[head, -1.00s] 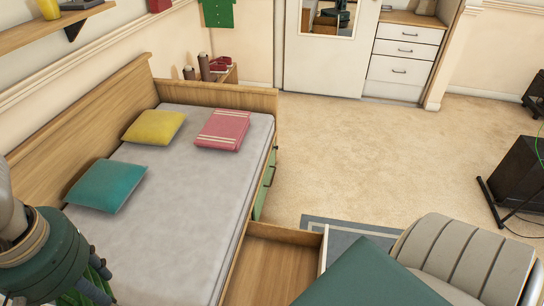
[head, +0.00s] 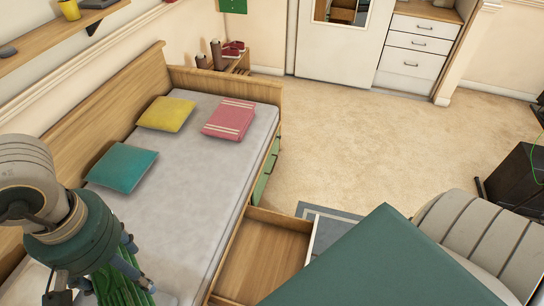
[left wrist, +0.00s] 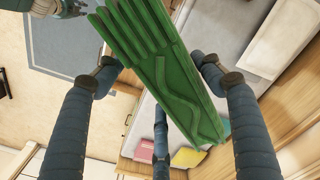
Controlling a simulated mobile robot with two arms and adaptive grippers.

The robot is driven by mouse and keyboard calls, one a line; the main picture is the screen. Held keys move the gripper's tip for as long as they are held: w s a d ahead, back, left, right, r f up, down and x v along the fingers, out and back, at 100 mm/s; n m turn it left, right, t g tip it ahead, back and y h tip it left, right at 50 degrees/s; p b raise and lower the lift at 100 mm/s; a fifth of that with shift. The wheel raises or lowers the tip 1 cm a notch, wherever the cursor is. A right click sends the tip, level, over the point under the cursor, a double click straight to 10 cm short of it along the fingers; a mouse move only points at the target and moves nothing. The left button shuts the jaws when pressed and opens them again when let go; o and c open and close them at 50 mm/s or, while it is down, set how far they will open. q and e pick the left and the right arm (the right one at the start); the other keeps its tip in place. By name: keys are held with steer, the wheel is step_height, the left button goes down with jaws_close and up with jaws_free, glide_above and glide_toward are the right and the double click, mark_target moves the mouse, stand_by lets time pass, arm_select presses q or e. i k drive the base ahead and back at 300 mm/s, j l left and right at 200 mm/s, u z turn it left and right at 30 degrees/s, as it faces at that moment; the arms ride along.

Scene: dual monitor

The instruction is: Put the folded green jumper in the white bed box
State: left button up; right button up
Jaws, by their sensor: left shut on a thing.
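The green jumper (head: 121,284) is in my left gripper (head: 108,276), above the bed's near end in the head view. In the left wrist view, the folded, ribbed jumper (left wrist: 165,78) lies between the fingers, which are shut on it. The bed box (head: 262,252) is pulled out from the bed's right side. Its wooden inside shows empty, and a pale front edge (head: 318,236) shows; a large teal shape hides part of it. My right gripper (left wrist: 62,8) shows only at the top left of the wrist view; its jaws are unclear.
The bed (head: 190,205) holds teal (head: 122,167), yellow (head: 166,113) and pink (head: 229,118) cushions or cloths. A closed green drawer front (head: 267,172) is beyond the box. A grey chair (head: 470,235) stands at the right. Carpet beyond the box is clear.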

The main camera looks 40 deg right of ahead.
mark_target(274, 269)
steer(key=k+l, duration=0.1)
steer(key=l, duration=0.5)
steer(key=k+l, duration=0.1)
steer(key=l, duration=0.5)
steer(key=k+l, duration=0.1)
steer(key=l, duration=0.5)
steer(key=i+l, duration=0.1)
steer(key=l, duration=0.2)
steer(key=i+l, duration=0.1)
steer(key=l, duration=0.2)
steer(key=i+l+u, duration=0.1)
steer(key=l, duration=0.2)
